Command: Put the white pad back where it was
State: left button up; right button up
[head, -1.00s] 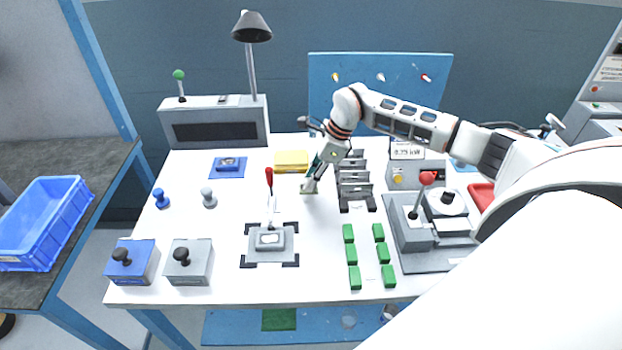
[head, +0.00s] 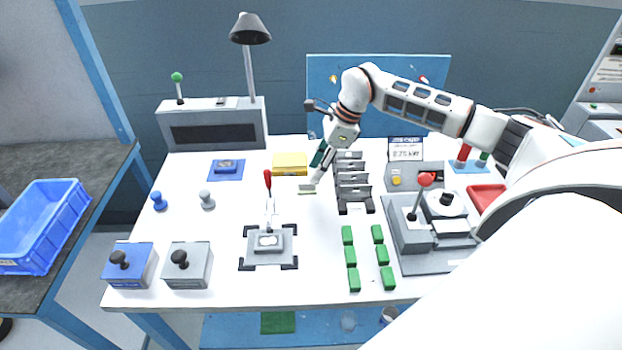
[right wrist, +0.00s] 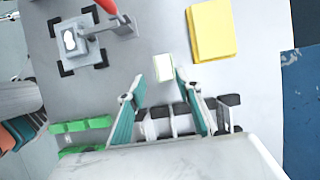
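The small white pad (head: 307,189), with a pale green edge, lies on the white table, left of the dark rack. In the right wrist view the white pad (right wrist: 163,68) sits just beyond the fingertips and looks untouched. My right gripper (head: 317,178) is above and beside the pad. In the right wrist view my right gripper (right wrist: 157,78) has its two fingers spread apart with nothing between them. My left gripper is in neither view.
A dark slotted rack (head: 354,188) stands right of the pad. A yellow block (head: 290,163) lies behind it. A red-handled clamp fixture (head: 268,242) is at front left, and several green blocks (head: 351,256) are at front right. Table around the pad's left is clear.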

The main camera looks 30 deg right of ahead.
jog(key=v, duration=0.6)
jog(key=shift+r, duration=0.3)
jog(key=shift+s, duration=0.1)
